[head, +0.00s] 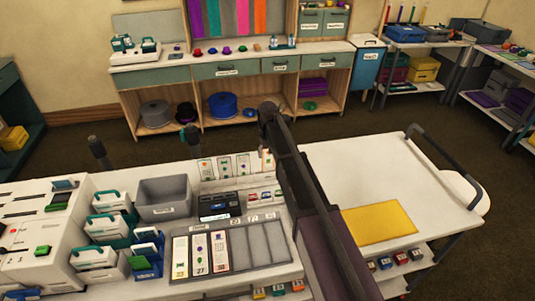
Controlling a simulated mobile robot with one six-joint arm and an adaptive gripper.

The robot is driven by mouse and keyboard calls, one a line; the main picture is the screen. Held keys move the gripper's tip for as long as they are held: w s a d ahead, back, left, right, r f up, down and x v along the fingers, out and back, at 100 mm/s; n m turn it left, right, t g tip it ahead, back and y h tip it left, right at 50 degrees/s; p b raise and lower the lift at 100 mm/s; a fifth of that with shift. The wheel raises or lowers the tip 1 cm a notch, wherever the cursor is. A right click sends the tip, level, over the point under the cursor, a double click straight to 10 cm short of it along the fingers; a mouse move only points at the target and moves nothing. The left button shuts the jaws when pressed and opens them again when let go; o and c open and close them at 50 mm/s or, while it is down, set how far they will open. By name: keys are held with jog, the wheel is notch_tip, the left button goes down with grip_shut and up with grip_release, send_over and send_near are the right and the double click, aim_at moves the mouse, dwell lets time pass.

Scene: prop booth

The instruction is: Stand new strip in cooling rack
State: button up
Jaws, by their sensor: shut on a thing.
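An upright rack (230,184) stands on the worktop near the middle, left of my arm. Three white printed strips, the left one (205,171), the middle one (224,167) and the right one (243,164), stand in a row there. A fourth pale strip (266,161) shows at the edge of my dark arm and is partly hidden by it. I cannot tell whether it is held or standing in the rack. My arm crosses the right of the worktop. My gripper does not show, and my arm may cover it.
A slotted tray (262,262) holds three flat strips at left and empty slots at right. A grey bin (163,196), teal-handled boxes (113,202) and a white machine (40,235) crowd the left. A yellow mat (379,223) lies on the right, with clear white surface (360,170) behind it.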

jog(key=shift+f+b, duration=0.45)
jog(key=shift+f, duration=0.15)
dwell(0.3)
jog(key=o, duration=0.6)
jog(key=shift+r, duration=0.2)
